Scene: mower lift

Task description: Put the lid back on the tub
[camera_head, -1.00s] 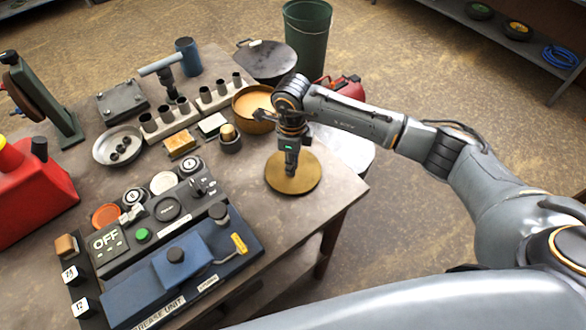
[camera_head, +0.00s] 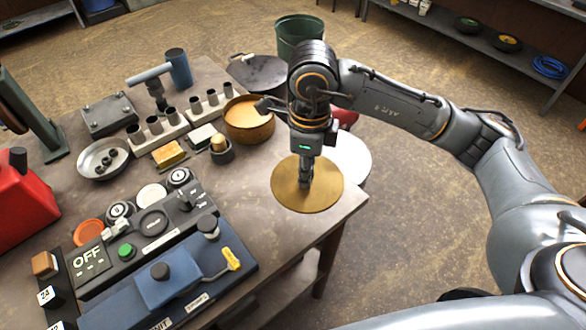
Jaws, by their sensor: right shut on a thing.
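The tub (camera_head: 249,122) is a round brown-gold bowl with pale orange contents, standing open on the workbench. The lid (camera_head: 323,197) is a flat, round, gold disc to the right of and nearer than the tub, close to the bench's right edge. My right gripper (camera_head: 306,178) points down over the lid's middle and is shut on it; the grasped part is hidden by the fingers. The lid looks roughly level and raised above the bench, apart from the tub. My left gripper is not in view.
A small cup (camera_head: 221,152) with a tan top and socket racks (camera_head: 158,134) stand left of the tub. A dark round pan (camera_head: 262,76) lies behind it. A white disc (camera_head: 350,160) shows behind the lid. The control box (camera_head: 150,235) stands nearer left.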

